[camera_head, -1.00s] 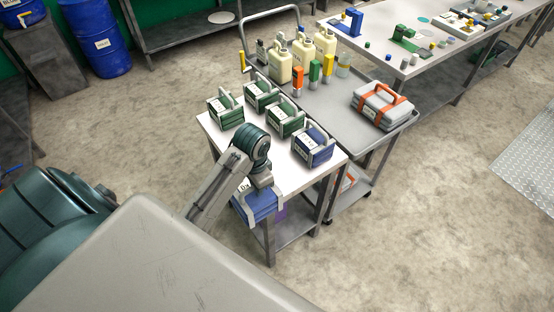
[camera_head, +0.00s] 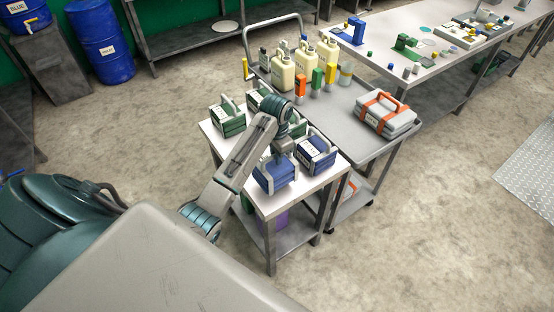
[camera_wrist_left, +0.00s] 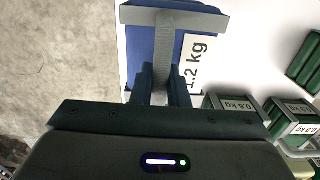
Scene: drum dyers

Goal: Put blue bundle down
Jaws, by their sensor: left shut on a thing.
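The held blue bundle (camera_head: 275,175) has a grey handle and is over the front left part of the small white-topped table (camera_head: 290,203). My left gripper (camera_head: 283,150) is shut on its handle from above. In the left wrist view the fingers (camera_wrist_left: 160,85) close on the grey handle of the blue bundle (camera_wrist_left: 140,45), and its label reads "1.2 kg". I cannot tell whether its underside touches the tabletop. A second blue bundle (camera_head: 316,152) stands close to its right. My right gripper is not in view.
Green bundles (camera_head: 227,117) stand at the table's back, partly hidden by my arm. A grey cart (camera_head: 345,108) adjoins it, with cream jugs (camera_head: 281,74), coloured bottles and a grey toolbox (camera_head: 386,115). The tabletop's front strip is bare.

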